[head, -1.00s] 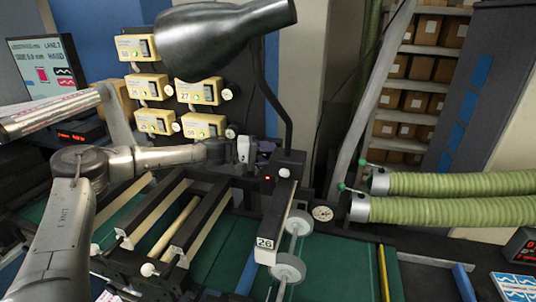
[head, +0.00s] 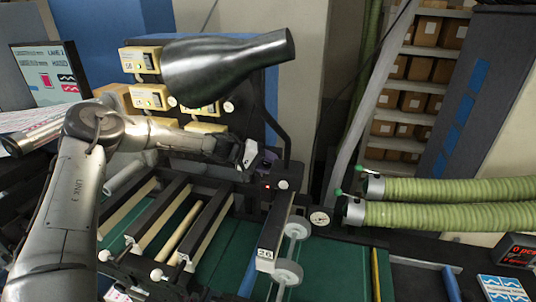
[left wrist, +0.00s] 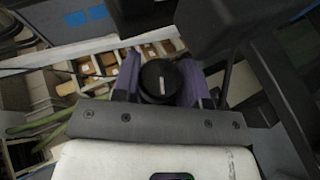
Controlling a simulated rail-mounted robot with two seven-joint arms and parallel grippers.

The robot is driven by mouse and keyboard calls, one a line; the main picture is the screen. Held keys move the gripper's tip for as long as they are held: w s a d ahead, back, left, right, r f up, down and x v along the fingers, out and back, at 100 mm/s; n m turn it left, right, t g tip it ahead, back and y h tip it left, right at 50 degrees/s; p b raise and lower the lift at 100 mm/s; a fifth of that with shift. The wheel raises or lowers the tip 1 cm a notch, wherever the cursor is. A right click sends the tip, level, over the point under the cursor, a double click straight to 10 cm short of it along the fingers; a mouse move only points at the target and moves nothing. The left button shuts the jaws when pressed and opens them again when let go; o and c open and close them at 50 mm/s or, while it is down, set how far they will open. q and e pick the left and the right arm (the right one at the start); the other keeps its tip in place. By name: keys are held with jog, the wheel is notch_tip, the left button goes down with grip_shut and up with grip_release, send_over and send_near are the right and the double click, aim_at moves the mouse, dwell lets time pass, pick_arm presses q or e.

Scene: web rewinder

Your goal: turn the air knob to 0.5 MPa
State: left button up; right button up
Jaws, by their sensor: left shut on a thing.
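The air knob (left wrist: 160,82) is a round black knob with a white mark on its face. It sits between the purple fingers of my left gripper (left wrist: 165,88) in the left wrist view. The gripper is shut on the knob. In the head view my left gripper (head: 266,160) is at the black block at the end of the roller frame, and it hides the knob there. A small round white-faced gauge (head: 319,218) is on the machine to the right; its reading is too small to tell. My right gripper is not in view.
A large dark duct or hood (head: 225,75) hangs above the gripper. Several yellow control boxes (head: 150,97) are behind my arm. Green hoses (head: 430,212) lie to the right. A roller arm labelled 26 (head: 266,254) is below over the green bed.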

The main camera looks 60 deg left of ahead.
pick_arm(q)
jog(key=shift+r+m+g+y+p, duration=0.15)
jog(key=shift+m+g+y+p, duration=0.15)
jog(key=shift+g+y+p, duration=0.6)
jog(key=shift+p, duration=0.45)
jog(key=o, duration=0.9)
